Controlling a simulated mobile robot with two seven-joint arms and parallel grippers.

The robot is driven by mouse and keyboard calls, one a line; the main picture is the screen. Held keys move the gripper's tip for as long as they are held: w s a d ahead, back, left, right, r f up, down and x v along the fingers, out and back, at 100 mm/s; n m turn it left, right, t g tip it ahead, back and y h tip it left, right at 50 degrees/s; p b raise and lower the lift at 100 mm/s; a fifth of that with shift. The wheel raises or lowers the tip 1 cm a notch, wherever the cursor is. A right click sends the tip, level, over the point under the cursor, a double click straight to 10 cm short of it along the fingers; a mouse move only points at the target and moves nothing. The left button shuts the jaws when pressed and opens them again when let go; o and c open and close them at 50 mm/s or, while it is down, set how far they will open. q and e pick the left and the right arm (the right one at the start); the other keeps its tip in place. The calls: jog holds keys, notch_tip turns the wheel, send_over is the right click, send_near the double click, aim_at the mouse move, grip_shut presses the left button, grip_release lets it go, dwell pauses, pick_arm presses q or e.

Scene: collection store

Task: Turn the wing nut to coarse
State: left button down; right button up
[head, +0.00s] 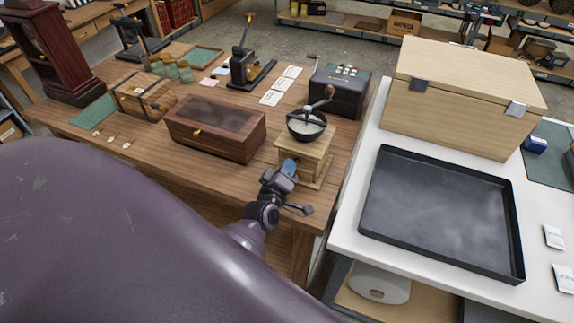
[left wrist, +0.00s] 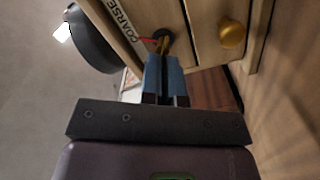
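A wooden coffee grinder (head: 312,148) with a dark bowl and crank stands at the front right corner of the wooden table. My left gripper (head: 288,167) is at its front face, which it partly hides. In the left wrist view, the brass wing nut (left wrist: 162,42) sits at the tips of the blue fingers (left wrist: 165,72), which are close together with the nut between them. The label COARSE (left wrist: 120,20) reads on the wood left of the nut. A red pointer (left wrist: 149,40) shows between nut and label. My right gripper is not in view.
A round brass knob (left wrist: 232,34) is right of the nut. A wooden box with a dark lid (head: 216,127) stands left of the grinder, and a dark box with buttons (head: 340,92) behind it. A black tray (head: 440,210) lies on the white table to the right.

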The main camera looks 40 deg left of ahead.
pick_arm(q)
jog(key=shift+d+r+m, duration=0.1)
jog(key=shift+d+m, duration=0.05)
jog(key=shift+m, duration=1.05)
jog(key=c, duration=1.8)
grip_release()
jog(key=o, duration=0.5)
jog(key=shift+c, duration=0.2)
jog(key=b+v, duration=0.1)
jog(key=v, duration=0.9)
jog(key=shift+s, duration=0.35)
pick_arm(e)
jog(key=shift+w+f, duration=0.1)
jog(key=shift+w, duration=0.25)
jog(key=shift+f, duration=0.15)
